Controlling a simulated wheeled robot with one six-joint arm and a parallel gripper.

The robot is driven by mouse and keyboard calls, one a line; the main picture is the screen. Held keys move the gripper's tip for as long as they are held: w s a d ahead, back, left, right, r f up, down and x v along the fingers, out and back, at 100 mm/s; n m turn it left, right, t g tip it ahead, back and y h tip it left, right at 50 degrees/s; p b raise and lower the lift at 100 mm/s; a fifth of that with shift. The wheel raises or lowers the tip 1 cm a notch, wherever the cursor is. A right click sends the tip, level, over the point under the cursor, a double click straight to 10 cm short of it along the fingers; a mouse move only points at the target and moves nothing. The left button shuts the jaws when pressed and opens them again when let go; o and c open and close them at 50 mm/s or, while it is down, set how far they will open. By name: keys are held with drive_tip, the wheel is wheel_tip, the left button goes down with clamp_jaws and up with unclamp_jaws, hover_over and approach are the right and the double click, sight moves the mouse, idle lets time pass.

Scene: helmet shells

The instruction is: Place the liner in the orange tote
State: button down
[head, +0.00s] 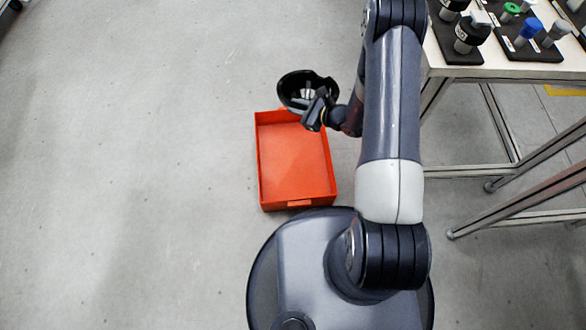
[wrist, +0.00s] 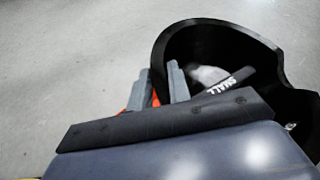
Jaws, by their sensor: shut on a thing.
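The liner (head: 291,81) is a black, bowl-like shell. In the wrist view it fills the upper right (wrist: 205,38), with a white "SMALL" marking and a pale patch inside. My gripper (head: 307,97) is shut on the liner; its grey fingers (wrist: 159,78) are at the left wall in the wrist view. The orange tote (head: 262,160) lies on the floor in front of my base and looks empty. In the head view the liner overlaps the tote's far edge and extends beyond it. Its height above the tote is hard to tell. My gripper hides part of the liner.
A table (head: 500,62) on metal legs stands at the right, with black mats bearing several small parts. Its leg frame (head: 500,125) reaches down to the floor. The grey floor (head: 130,150) left of the tote is clear.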

drive_tip(key=s+a+f+b, duration=0.1)
drive_tip(key=f+b, duration=0.4)
drive_tip(key=f, duration=0.5)
drive_tip(key=s+a+f+n+g+y+b, duration=0.1)
drive_tip(key=f+b, duration=0.4)
drive_tip(key=f, duration=0.6)
drive_tip(key=s+a+f+n+g+b, duration=0.1)
drive_tip(key=s+f+b, duration=0.2)
drive_tip(key=f, duration=0.8)
drive_tip(key=shift+s+a+f+y+b, duration=0.2)
drive_tip(key=shift+a+y+b, duration=0.15)
drive_tip(key=shift+b, duration=1)
drive_tip(key=c, duration=1.3)
unclamp_jaws()
drive_tip(key=shift+p+v, duration=1.5)
drive_tip(key=shift+v, duration=2.25)
drive_tip(key=shift+w+r, duration=0.1)
